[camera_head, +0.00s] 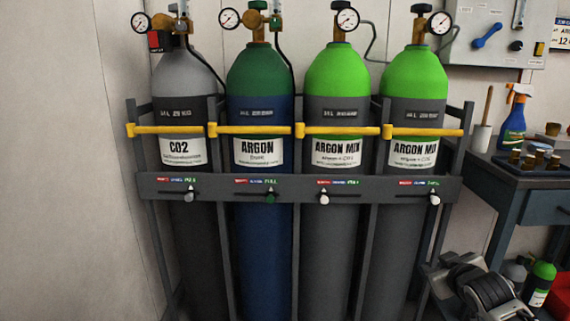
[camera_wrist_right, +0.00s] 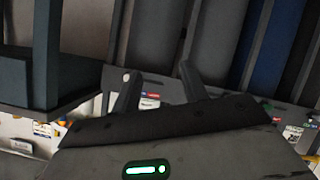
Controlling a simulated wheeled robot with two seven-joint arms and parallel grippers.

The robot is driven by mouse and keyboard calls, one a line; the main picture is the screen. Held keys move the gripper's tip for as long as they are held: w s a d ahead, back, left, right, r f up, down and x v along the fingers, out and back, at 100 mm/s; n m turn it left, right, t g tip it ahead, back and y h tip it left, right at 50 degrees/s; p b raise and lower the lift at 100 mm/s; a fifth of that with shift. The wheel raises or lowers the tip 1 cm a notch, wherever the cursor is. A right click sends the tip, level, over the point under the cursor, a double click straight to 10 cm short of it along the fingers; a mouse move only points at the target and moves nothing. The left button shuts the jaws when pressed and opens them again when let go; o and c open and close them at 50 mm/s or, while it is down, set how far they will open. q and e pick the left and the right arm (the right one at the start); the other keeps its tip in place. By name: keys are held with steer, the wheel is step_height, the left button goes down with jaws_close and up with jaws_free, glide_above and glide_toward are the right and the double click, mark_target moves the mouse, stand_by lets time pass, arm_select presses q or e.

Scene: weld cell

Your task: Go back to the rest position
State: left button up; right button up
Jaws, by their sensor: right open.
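My right gripper (camera_head: 448,268) is low at the right of the head view, in front of the lower right end of the gas cylinder rack (camera_head: 380,189). In the right wrist view its two dark fingers (camera_wrist_right: 158,82) stand apart with nothing held between them. That view is turned over, and the rack's label plate (camera_wrist_right: 290,118) lies beyond the fingers. I cannot tell the exact gap to the rack. My left gripper is not in view.
The rack holds a grey CO2 cylinder (camera_head: 184,100), a green and blue argon cylinder (camera_head: 259,90) and two bright green argon mix cylinders behind yellow bars. A workbench (camera_head: 545,208) with a spray bottle (camera_head: 513,120) stands at right. Wall space at left is clear.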

steer(key=s+a+f+n+g+y, duration=0.1)
steer(key=s+a+f+y, duration=0.1)
steer(key=s+a+f, duration=0.6)
steer(key=s+a+f+g+y, duration=0.15)
steer(key=s+a+f, duration=0.35)
steer(key=a, duration=0.5)
steer(key=s+a+r+m+g+y, duration=0.1)
steer(key=s+a+y, duration=0.3)
steer(key=s+a, duration=1)
arm_select(q)
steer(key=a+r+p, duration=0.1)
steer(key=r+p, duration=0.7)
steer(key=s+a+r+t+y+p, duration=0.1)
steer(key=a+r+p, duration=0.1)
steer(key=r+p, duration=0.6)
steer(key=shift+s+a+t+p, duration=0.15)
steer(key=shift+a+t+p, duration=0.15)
steer(key=shift+p, duration=0.25)
arm_select(e)
steer(key=s+d+r+t, duration=0.1)
steer(key=d+r, duration=0.2)
steer(key=r, duration=0.5)
steer(key=s+d+r+h, duration=0.1)
steer(key=d+r, duration=0.1)
steer(key=r, duration=0.6)
steer(key=shift+s+d+r+m+t, duration=0.2)
steer(key=shift+s+d+m+t, duration=0.05)
steer(key=shift+d+m+t, duration=0.15)
